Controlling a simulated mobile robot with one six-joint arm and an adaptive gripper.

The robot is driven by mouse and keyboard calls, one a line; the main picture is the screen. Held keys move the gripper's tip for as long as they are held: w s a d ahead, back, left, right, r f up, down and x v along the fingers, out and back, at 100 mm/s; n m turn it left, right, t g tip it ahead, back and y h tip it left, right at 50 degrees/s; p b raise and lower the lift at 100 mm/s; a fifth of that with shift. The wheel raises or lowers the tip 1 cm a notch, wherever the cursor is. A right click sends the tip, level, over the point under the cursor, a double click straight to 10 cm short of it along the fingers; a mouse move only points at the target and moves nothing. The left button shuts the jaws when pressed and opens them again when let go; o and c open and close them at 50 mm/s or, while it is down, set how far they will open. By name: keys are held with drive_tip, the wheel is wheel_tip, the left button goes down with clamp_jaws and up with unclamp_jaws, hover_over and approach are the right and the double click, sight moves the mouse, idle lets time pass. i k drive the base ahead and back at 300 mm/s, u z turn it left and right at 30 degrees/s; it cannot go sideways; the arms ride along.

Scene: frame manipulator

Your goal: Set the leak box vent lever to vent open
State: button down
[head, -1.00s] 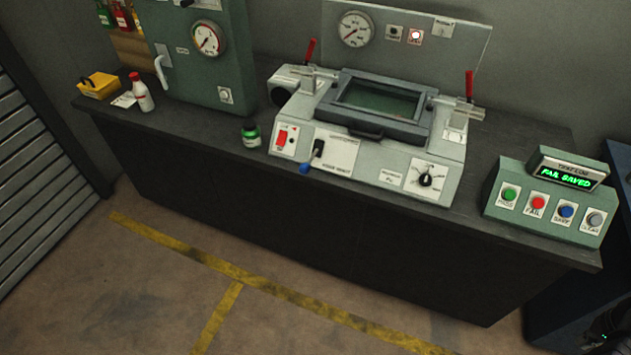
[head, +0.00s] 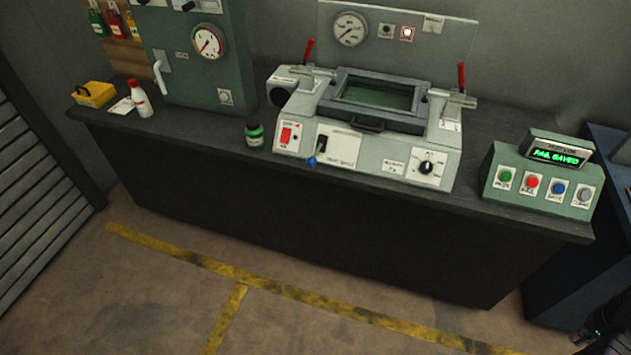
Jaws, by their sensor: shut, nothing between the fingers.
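The leak box (head: 375,150) is a light grey machine on the dark bench, with a dark-framed, windowed lid that is down. A lever with a blue ball knob (head: 312,161) sits on its sloping front, beside a white label plate (head: 338,148). The lever points down and slightly left; the plate's wording is too small to read surely. My gripper (head: 606,332) shows only as a black part at the lower right edge, low and far from the lever. It is shut and holds nothing; its fingertips are hard to make out.
A red switch (head: 287,135) and a rotary knob (head: 426,167) flank the lever. Red-handled clamps (head: 461,78) stand beside the lid. The floor in front is clear.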

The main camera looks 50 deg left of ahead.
sight(310, 163)
drive_tip(key=z, duration=0.05)
drive_tip(key=k, duration=1.75)
drive_tip(key=u, duration=0.65)
drive_tip(key=i, duration=1.1)
drive_tip(key=u, duration=0.05)
